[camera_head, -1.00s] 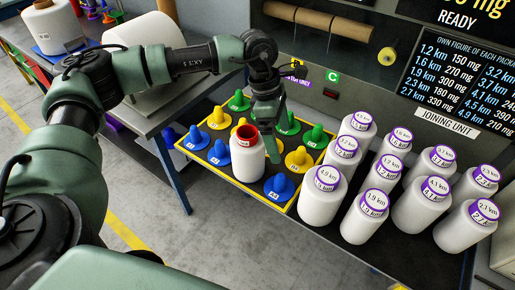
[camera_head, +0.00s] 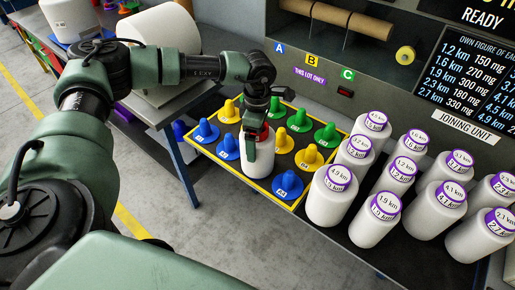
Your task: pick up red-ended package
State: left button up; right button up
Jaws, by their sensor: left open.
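The red-ended package (camera_head: 258,161) is a white bobbin with a red top, standing upright among coloured cones on the yellow-edged tray (camera_head: 220,163). My left gripper (camera_head: 257,134) comes down over its top from above. The jaws are open, with a finger in front of the red end and the upper side of the bobbin. The gripper hides much of the red end, and I cannot tell whether the fingers touch it. My right gripper is not in view.
Blue (camera_head: 287,185), yellow (camera_head: 309,156) and green cones (camera_head: 326,133) surround the package closely. Several white, purple-labelled bobbins (camera_head: 332,197) stand to the right. A grey table (camera_head: 176,101) with large rolls is at the left. Bare floor lies in front.

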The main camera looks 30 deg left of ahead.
pick_arm(q)
jog(key=shift+w, duration=0.1)
jog(key=c, duration=1.7)
jog(key=shift+r+b, duration=2)
jog(key=shift+r, duration=8.05)
